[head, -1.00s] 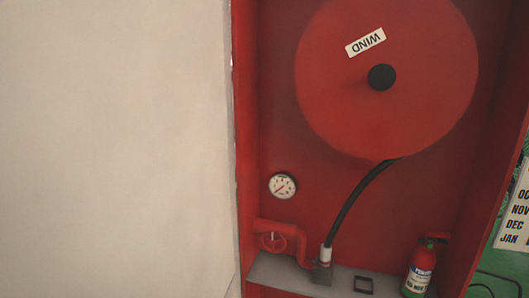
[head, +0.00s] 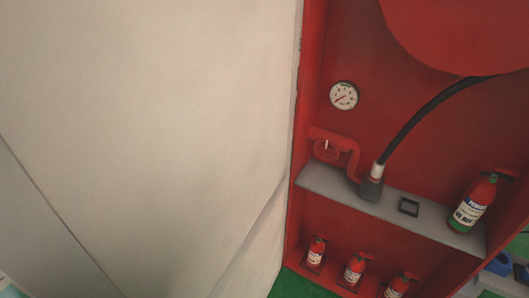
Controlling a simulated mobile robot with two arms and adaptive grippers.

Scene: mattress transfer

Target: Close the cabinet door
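The red cabinet (head: 350,207) stands open in the head view, filling the middle and right. Inside are a red hose reel (head: 465,35) at the top, a round gauge (head: 343,95), a black hose (head: 425,108) and a red pipe with a valve wheel (head: 327,149). A red extinguisher (head: 472,202) stands on the grey shelf (head: 325,184). I cannot clearly make out the cabinet door. Neither of my grippers is in view.
A large off-white surface (head: 140,120) fills the left, beside the cabinet's left edge. Several small extinguishers (head: 354,270) stand in the lower compartment. Green floor (head: 302,285) shows at the bottom. A blue object (head: 498,264) lies at the lower right.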

